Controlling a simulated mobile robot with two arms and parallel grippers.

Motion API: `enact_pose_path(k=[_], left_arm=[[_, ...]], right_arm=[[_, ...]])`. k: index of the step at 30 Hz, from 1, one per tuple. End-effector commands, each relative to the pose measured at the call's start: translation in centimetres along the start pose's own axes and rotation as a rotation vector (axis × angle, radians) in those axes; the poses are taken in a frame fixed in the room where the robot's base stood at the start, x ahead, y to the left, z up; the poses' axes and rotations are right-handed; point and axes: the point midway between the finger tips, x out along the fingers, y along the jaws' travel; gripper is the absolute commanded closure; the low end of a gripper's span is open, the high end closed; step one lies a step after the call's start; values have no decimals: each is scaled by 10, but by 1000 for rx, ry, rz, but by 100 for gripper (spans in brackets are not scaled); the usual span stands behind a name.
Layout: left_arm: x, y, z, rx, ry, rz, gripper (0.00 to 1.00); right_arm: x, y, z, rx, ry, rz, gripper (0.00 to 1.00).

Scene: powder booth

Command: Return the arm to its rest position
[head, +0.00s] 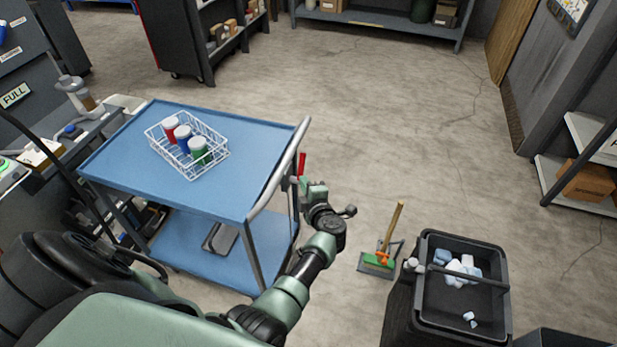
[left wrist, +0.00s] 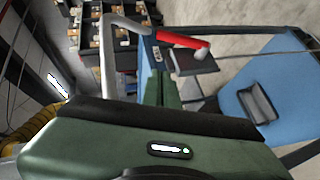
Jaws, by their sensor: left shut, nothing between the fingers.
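My left arm reaches in from the bottom left in the head view. Its gripper (head: 313,190) is shut and empty, beside the right end of the blue cart (head: 235,185), close to the cart's push handle (head: 283,165). A red lever (head: 301,164) stands just beyond the gripper. In the left wrist view the red lever (left wrist: 184,39) with a pale tip lies close by the gripper (left wrist: 158,75), and the fingers do not hold it. I cannot tell whether they touch it. My right gripper is not in view.
A white wire basket (head: 187,145) with red, blue and green-labelled jars stands on the cart's top. A broom and dustpan (head: 378,262) and a black bin (head: 462,290) stand to the right. Open floor (head: 400,120) lies beyond the gripper.

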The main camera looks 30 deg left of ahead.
Motion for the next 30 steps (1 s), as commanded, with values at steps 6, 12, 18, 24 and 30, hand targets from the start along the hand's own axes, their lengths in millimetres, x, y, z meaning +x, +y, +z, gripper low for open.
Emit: enact_pose_path(k=[6, 12, 18, 24, 30], left_arm=[[0, 0, 0, 1, -1, 0, 100], [-12, -41, 13, 233, -128, 69, 100], [-68, -168, 40, 758, -492, 141, 100], [-139, -303, 18, 1168, -822, 105, 100], [-210, -421, -50, 1519, -1117, 19, 100]], right_arm=[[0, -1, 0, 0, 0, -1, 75], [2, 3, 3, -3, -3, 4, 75], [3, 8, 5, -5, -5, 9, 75], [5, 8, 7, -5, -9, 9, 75], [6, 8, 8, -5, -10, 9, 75]])
